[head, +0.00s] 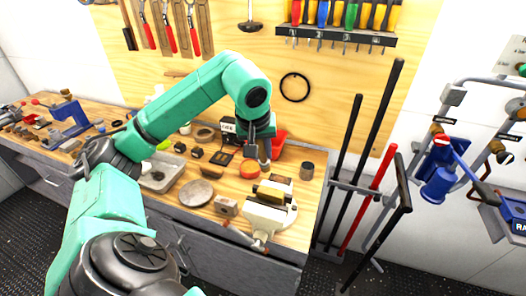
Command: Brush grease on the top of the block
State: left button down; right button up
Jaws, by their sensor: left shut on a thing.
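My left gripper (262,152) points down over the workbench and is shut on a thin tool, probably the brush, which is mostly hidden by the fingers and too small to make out. My right gripper is not in view.
The wooden bench (303,222) carries a grey tray (161,172), a round disc (196,193), a dark can (307,171) and several small blocks. A red bin (279,143) stands behind the gripper. Long bars (372,110) stand in a rack to the right.

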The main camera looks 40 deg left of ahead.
pick_arm(q)
jog(key=shift+r+p, duration=0.55)
jog(key=shift+r, duration=0.55)
